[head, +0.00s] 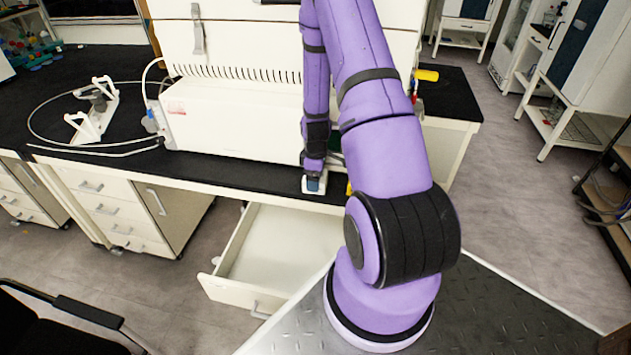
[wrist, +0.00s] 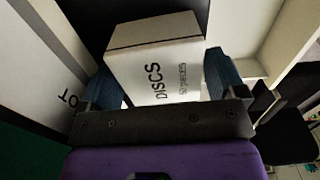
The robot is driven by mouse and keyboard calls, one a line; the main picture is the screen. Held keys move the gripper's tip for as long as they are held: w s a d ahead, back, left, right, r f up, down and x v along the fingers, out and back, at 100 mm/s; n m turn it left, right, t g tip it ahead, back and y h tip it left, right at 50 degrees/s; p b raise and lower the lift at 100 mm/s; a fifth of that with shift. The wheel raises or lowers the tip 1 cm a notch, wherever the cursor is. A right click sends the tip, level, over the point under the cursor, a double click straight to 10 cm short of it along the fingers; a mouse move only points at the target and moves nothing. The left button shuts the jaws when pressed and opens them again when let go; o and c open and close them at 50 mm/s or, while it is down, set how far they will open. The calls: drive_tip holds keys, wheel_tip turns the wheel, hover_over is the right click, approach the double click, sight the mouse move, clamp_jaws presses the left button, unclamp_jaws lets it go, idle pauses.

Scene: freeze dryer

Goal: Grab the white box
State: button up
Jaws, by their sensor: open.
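The white box (wrist: 158,62), marked "DISCS" in dark letters, sits on the black bench top in the wrist view. My gripper (wrist: 165,85) is open, with one blue finger on the left side of the box and one on the right. The near part of the box is between the fingers; whether they touch it I cannot tell. In the head view my gripper (head: 314,184) points down at the front edge of the bench, and a small part of the white box (head: 306,187) shows beside it. The rest is hidden by the gripper.
An open, empty drawer (head: 285,240) juts out below the gripper. The freeze dryer's white body (head: 235,120) stands close behind on the black bench (head: 225,174). A white rack (head: 95,110) and a loose tube (head: 50,143) lie at the left. Another pale lettered object (wrist: 50,70) is close on the left.

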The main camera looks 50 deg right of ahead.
drive_tip(key=c, duration=0.7)
drive_tip(key=shift+r, duration=0.1)
